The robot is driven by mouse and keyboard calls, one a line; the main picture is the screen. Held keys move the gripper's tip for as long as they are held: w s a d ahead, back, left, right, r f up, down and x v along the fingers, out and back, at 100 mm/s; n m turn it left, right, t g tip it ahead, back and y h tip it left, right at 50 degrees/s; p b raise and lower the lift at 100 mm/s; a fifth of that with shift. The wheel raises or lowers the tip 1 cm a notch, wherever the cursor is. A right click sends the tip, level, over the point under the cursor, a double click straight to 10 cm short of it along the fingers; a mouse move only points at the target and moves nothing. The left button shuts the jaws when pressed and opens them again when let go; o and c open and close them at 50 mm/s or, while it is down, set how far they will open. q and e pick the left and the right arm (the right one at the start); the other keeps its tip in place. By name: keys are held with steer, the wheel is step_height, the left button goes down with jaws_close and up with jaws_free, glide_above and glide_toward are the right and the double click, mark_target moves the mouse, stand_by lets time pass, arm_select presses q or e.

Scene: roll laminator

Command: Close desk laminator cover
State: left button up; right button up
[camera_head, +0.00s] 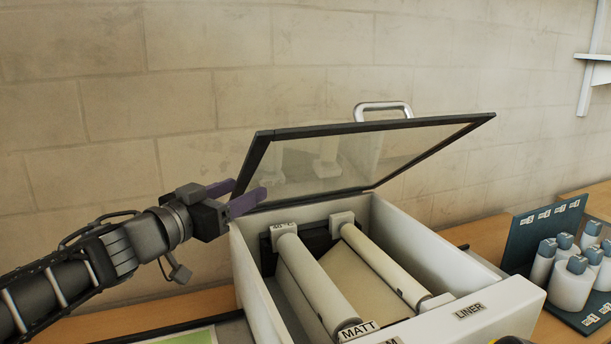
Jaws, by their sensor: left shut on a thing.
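The desk laminator (455,257) is a white box with rollers inside, standing on a wooden table. Its cover (345,128) is a clear panel in a dark frame with a metal handle (383,106) at its top. The cover stands raised and tilted above the open body. My left gripper (250,191) comes in from the left, with its purple fingers shut on the left side of the cover's frame, near the body's back left corner. The exact contact is partly hidden.
Labelled rollers (318,285) lie inside the body. White bottles (571,284) stand by a dark teal labelled rack (540,232) at the right. A green sheet (190,337) lies at the front left. A brick wall is close behind, and a white shelf (597,70) hangs upper right.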

arm_select(q)
steer(key=shift+p+v, duration=0.5)
steer(key=shift+v, duration=0.7)
steer(key=p+v, duration=0.1)
steer(key=v, duration=0.1)
steer(key=shift+s+a+r, duration=0.2)
steer(key=shift+s+a, duration=0.05)
steer(key=p+v, duration=0.1)
steer(key=v, duration=0.1)
steer(key=shift+s+a+f, duration=0.1)
steer(key=shift+s+f, duration=0.05)
steer(key=shift+s, duration=0.1)
